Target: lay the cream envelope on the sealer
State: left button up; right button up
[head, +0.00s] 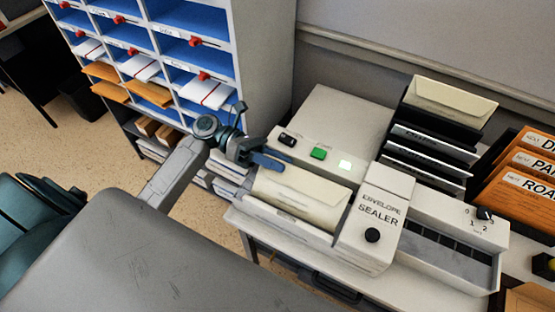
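A cream envelope (300,196) lies along the front bed of the white envelope sealer (345,122), to the left of its block labelled "ENVELOPE SEALER" (377,208). My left gripper (268,161) is at the envelope's upper left corner, with its fingers close to or touching the edge. I cannot tell whether the fingers are closed on the paper. Part of the envelope's left end is hidden by the gripper. My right gripper is not in view.
Another cream envelope (450,102) stands in a black rack (430,143) behind the sealer. Orange folders (528,180) are at the right. A pigeonhole cabinet (262,60) with blue slots stands at the upper left. A green button (319,153) is on the sealer.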

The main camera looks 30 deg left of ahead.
pick_arm(q)
jog(key=a+b, duration=0.2)
jog(key=a, duration=0.8)
jog(key=shift+w+a, duration=0.2)
jog(key=shift+a, duration=0.1)
